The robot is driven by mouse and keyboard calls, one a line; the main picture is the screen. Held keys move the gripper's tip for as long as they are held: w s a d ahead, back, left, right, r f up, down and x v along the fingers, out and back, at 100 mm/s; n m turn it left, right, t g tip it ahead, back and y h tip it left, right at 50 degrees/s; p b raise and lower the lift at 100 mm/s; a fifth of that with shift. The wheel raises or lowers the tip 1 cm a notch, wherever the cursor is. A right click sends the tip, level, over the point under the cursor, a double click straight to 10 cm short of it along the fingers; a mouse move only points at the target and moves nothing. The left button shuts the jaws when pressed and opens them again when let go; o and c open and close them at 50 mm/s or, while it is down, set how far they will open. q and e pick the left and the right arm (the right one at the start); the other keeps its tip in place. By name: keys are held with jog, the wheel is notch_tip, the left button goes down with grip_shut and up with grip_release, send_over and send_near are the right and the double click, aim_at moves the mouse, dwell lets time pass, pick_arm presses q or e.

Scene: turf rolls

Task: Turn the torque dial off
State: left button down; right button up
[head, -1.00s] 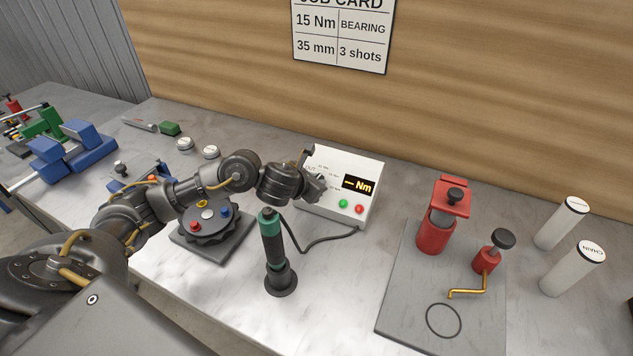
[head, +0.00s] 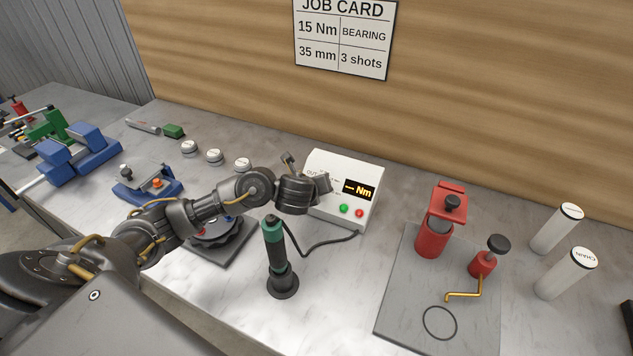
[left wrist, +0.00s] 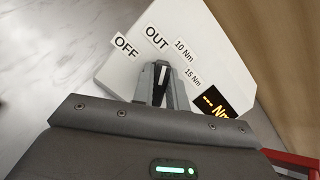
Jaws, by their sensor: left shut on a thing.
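The white control box (head: 348,170) stands at the back of the bench, with an orange display reading "— Nm" (head: 359,190) and a green and a red button. My left gripper (head: 325,184) is at the upper left of its face. In the left wrist view, its fingers (left wrist: 160,82) are shut on the dark torque dial (left wrist: 160,75), mostly hidden between them. A white mark on the dial points roughly at the OUT label (left wrist: 157,38). The OFF label (left wrist: 126,46) is to the left; 10 Nm and 15 Nm are to the right. My right gripper is not in view.
A green-topped black driver (head: 275,250) stands upright in front of the box, its cable running to the box. A dark turret (head: 220,235) sits under my left arm. A red press (head: 436,225) on a grey plate (head: 410,305) stands to the right.

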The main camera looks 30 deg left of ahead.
pick_arm(q)
jog(key=n+g+y+p, duration=0.1)
jog(key=n+p, duration=0.2)
jog(key=n, duration=0.4)
jog(key=shift+s+r, duration=0.1)
jog(key=n+g+p, duration=0.1)
jog(key=n+p, duration=0.1)
jog(key=n, duration=0.1)
jog(key=shift+a+n+p, duration=0.1)
jog(key=shift+n+p, duration=0.2)
jog(key=shift+p, duration=0.05)
jog(key=shift+n+p, duration=0.35)
jog(key=shift+n, duration=0.25)
jog(key=shift+f, duration=0.2)
jog(key=c, duration=1.4)
grip_release()
jog(key=shift+s, duration=0.1)
jog(key=p+v, duration=0.1)
jog(key=v, duration=0.9)
jog(key=shift+r, duration=0.35)
